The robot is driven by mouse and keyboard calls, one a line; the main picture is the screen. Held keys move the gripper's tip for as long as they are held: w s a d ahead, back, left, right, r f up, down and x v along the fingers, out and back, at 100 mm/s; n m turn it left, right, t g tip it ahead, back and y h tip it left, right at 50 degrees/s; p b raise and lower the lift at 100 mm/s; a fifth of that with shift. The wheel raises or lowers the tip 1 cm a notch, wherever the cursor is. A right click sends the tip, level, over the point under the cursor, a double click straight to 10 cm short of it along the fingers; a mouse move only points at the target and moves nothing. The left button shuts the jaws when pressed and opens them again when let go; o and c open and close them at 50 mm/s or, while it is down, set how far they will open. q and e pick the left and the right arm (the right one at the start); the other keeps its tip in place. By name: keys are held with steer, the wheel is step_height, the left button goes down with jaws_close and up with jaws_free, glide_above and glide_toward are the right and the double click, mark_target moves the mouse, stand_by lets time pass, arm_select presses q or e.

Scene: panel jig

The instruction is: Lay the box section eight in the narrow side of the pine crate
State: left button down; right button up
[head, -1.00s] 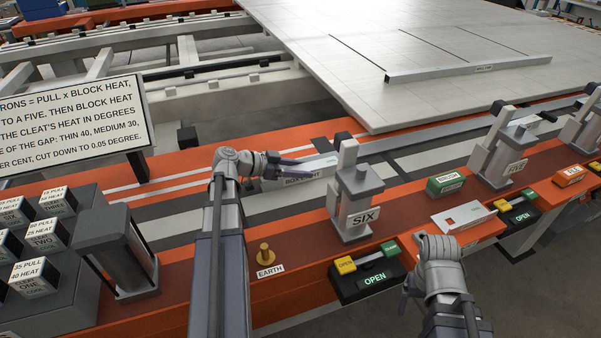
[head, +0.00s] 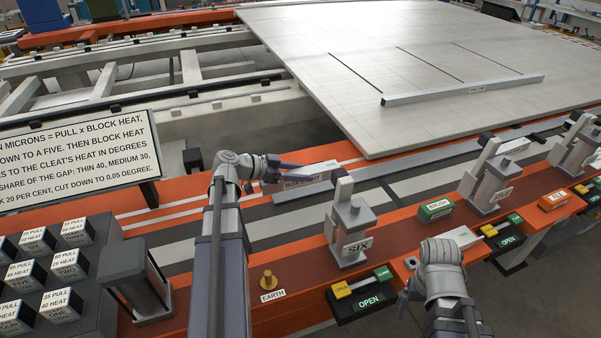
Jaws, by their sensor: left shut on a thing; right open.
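The box section eight (head: 308,181) is a pale grey bar with a label, partly hidden at its right end by the clamp post marked SIX. My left gripper (head: 286,168) is shut on it near its left end, over the grey rails behind the orange beam. I cannot tell whether the bar touches anything below. My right gripper (head: 404,297) is open and empty, beside the black OPEN switch box in front of the beam. I do not see the pine crate in this view.
The clamp SIX (head: 351,235) stands close to the bar's right end. A brass earth stud (head: 268,281), labelled blocks (head: 67,264) and a printed sign (head: 82,154) are at left. A green box (head: 435,210) sits right. A large pale panel (head: 400,75) fills the back.

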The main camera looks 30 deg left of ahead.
mark_target(300, 172)
arm_select(q)
step_height(300, 172, up, 8)
steer(key=p, duration=0.8)
steer(key=shift+r, duration=0.25)
steer(key=shift+f, duration=0.1)
